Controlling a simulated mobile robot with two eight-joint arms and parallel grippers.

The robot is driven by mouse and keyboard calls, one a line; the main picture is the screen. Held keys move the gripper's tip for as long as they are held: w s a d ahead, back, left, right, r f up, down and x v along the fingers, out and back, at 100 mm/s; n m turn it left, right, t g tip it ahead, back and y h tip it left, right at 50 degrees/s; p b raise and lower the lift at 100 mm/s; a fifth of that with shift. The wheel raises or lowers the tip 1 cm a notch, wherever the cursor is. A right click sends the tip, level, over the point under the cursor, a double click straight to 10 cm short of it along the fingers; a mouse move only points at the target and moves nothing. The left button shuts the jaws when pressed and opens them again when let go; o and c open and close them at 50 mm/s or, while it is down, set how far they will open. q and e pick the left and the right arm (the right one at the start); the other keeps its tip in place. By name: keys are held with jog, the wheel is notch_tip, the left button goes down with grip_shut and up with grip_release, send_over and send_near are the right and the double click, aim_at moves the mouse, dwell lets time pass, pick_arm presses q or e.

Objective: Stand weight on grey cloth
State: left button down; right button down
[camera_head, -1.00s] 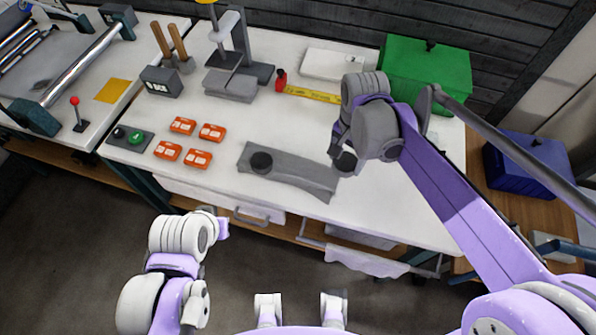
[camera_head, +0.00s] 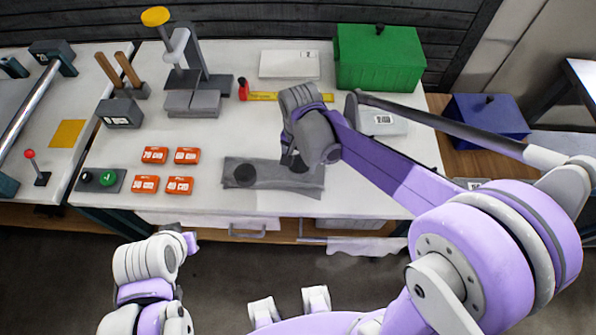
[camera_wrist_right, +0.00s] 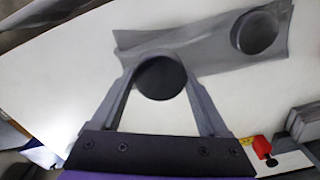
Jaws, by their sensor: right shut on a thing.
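The grey cloth (camera_head: 270,177) lies on the white table's front part, slightly rumpled. One dark round weight (camera_head: 245,175) stands on its left end; in the right wrist view this weight (camera_wrist_right: 256,32) is at the upper right. My right gripper (camera_head: 296,165) is shut on a second dark weight (camera_wrist_right: 160,77), held between its fingertips. This held weight is at the cloth's right part in the head view and overlaps the cloth's edge in the wrist view. Whether it touches the cloth I cannot tell.
Several orange labelled blocks (camera_head: 146,184) and a button box (camera_head: 101,180) lie left of the cloth. The table right of the cloth is clear.

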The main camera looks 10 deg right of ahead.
aim_at(299, 171)
jog(key=shift+f, duration=2.55)
jog(key=shift+f+b, duration=0.6)
jog(key=shift+b, duration=0.05)
grip_release()
jog(key=shift+r, duration=0.1)
